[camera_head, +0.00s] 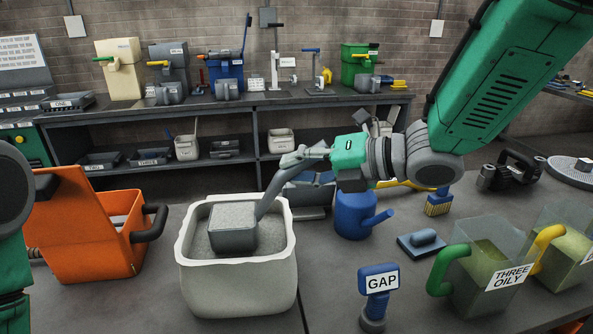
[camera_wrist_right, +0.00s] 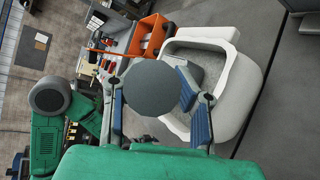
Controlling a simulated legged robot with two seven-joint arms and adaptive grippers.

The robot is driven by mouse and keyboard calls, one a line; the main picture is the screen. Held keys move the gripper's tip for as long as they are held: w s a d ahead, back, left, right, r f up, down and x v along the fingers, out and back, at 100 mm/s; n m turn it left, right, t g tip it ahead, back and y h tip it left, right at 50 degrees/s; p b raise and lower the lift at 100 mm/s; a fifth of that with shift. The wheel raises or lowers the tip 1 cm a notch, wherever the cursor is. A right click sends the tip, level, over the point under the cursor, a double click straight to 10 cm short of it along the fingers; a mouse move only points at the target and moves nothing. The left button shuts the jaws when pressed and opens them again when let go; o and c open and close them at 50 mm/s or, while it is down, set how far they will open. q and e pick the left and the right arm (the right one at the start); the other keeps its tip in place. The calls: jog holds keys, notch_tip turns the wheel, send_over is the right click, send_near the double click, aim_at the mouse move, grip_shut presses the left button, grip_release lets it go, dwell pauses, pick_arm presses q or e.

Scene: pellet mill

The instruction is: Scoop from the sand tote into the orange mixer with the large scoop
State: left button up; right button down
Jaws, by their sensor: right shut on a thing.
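The sand tote (camera_head: 240,285) is a cream tub holding pale grey sand, at the centre-left of the table. It also shows in the wrist view (camera_wrist_right: 246,92). The large grey scoop (camera_head: 233,241) is inside the tote at the sand, its handle slanting up to the right. My right gripper (camera_head: 303,158) is shut on the upper part of the handle, above the tote's right rim. In the wrist view a round grey end sits between its fingers (camera_wrist_right: 155,110). The orange mixer (camera_head: 75,240) stands left of the tote, with a dark handle on its right. My left gripper is out of view.
A blue can (camera_head: 353,215) stands right of the tote. Clear bins, one marked THREE OILY (camera_head: 485,290), are at the right. A shelf bench (camera_head: 110,125) stands behind.

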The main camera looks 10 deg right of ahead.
jog(key=shift+r+p, duration=2.25)
jog(key=shift+r, duration=1.25)
jog(key=shift+r, duration=0.3)
jog(key=r, duration=0.3)
jog(key=shift+w+r, duration=0.2)
jog(key=f, duration=0.4)
jog(key=shift+s+f, duration=0.15)
jog(key=shift+s, duration=0.2)
jog(key=shift+w, duration=0.25)
jog(key=shift+s+r, duration=0.1)
jog(key=shift+r, duration=0.1)
